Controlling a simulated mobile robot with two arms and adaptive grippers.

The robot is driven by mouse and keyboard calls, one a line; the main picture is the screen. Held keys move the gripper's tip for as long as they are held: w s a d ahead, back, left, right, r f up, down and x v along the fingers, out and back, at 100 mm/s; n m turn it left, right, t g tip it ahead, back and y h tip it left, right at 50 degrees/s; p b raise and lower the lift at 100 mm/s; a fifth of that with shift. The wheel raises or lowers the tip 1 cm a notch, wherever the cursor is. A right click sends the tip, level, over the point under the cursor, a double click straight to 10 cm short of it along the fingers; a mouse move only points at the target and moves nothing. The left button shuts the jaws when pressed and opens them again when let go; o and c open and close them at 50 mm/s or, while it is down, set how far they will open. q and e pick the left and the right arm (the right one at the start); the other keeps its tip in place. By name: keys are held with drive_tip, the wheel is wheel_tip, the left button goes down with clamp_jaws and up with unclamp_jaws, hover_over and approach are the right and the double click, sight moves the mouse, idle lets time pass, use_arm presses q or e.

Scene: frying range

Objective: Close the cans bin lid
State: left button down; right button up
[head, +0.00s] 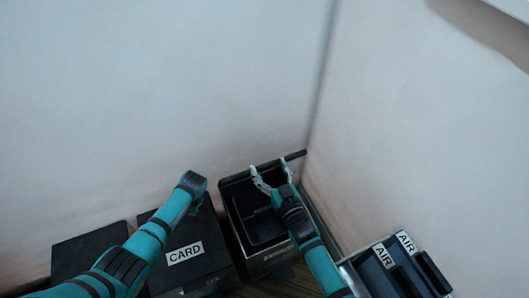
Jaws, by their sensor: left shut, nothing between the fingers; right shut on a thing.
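An open black bin (238,225) stands in the middle of the head view, right of the bin labelled CARD. No cans label is readable on it. A dark bar (235,180), which looks like the raised lid seen edge-on, runs along its back side near the wall. My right gripper (271,172) reaches over the bin to this bar, and its pale fingers are closed on the lid edge. The exact contact is small in view. My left gripper (198,206) is shut and empty above the CARD bin, mostly hidden behind its own wrist.
The closed CARD bin (211,267) stands directly left of the open bin, with another dark box (85,252) further left. Black units labelled AIR (383,257) stand at the lower right. Pale walls meet in a corner (318,100) close behind the open bin.

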use_arm(q)
drive_tip(key=w+a+r+m+t+y, duration=0.1)
drive_tip(key=w+a+r+m, duration=0.1)
drive_tip(key=w+a+r, duration=0.15)
use_arm(e)
drive_tip(key=shift+s+f, duration=0.1)
drive_tip(key=shift+f, duration=0.25)
use_arm(q)
drive_tip(key=w+d+r+n+h, duration=0.1)
drive_tip(key=w+d+r+n, duration=0.25)
drive_tip(key=d+r, duration=0.5)
drive_tip(key=w+d+r+n+h, duration=0.1)
drive_tip(key=w+d+r+n, duration=0.25)
drive_tip(key=d+r, duration=0.45)
drive_tip(key=s+d+r+n+h, duration=0.1)
drive_tip(key=s+d+r+n, duration=0.1)
drive_tip(key=d+r+n, duration=0.8)
drive_tip(key=d+f+m, duration=0.1)
drive_tip(key=f, duration=0.1)
drive_tip(key=f+m, duration=0.1)
drive_tip(key=f, duration=0.2)
drive_tip(key=d+f+m, duration=0.1)
drive_tip(key=f, duration=0.1)
drive_tip(key=shift+w+d+f+t, duration=0.2)
drive_tip(key=shift+w+d+t, duration=0.1)
drive_tip(key=shift+t, duration=0.1)
drive_tip(key=shift+s+d+f, duration=0.3)
drive_tip(key=shift+s+f, duration=0.1)
drive_tip(key=shift+s, duration=0.35)
